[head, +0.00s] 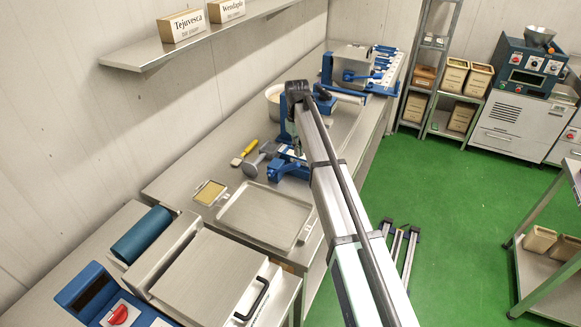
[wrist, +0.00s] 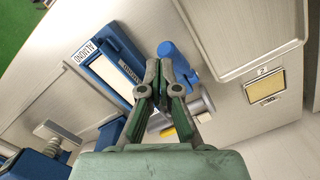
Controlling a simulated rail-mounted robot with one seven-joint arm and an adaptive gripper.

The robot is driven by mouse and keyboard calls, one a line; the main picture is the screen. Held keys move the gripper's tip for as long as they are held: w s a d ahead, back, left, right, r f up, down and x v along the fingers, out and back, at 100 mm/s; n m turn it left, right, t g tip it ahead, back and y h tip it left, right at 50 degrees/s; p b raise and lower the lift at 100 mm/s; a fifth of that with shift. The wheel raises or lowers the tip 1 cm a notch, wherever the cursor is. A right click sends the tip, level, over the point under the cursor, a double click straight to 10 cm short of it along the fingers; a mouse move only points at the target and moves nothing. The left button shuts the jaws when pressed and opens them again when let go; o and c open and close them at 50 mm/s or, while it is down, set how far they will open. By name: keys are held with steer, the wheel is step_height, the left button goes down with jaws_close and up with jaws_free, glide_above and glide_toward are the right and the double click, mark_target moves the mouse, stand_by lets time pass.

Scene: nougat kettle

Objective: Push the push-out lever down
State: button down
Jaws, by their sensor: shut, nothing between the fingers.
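A blue bench-top device (head: 288,165) stands on the steel bench in the head view, partly hidden by my arm. In the wrist view its blue frame (wrist: 118,62) carries a white label panel. A rounded blue bar (wrist: 176,60), which looks like the push-out lever, lies just right of my fingertips. I cannot tell whether they touch it. My gripper (wrist: 158,62) is shut and empty, over the device's right edge. Its fingers hide part of the frame and the lower end of the bar. In the head view the gripper is hard to make out.
A grey mallet-like tool (head: 250,168) and a yellow-handled tool (head: 245,152) lie left of the device. A large tray (head: 265,215) and a small framed plate (head: 209,192) lie in front. A pot (head: 273,98) stands behind. The bench between tray and device is narrow.

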mark_target(290, 168)
steer(key=shift+n, duration=0.3)
steer(key=a+r, duration=0.1)
steer(key=w+a+r, duration=0.1)
steer(key=a, duration=0.1)
steer(key=shift+a+r, duration=0.15)
steer(key=shift+a, duration=0.15)
steer(key=shift+s+d+f+b, duration=0.15)
steer(key=shift+f+b, duration=0.7)
steer(key=shift+f, duration=0.95)
steer(key=shift+s+d+f+b, duration=0.15)
steer(key=shift+f+b, duration=0.65)
steer(key=shift+f, duration=1.05)
steer(key=shift+f+b, duration=0.7)
steer(key=shift+f, duration=1.45)
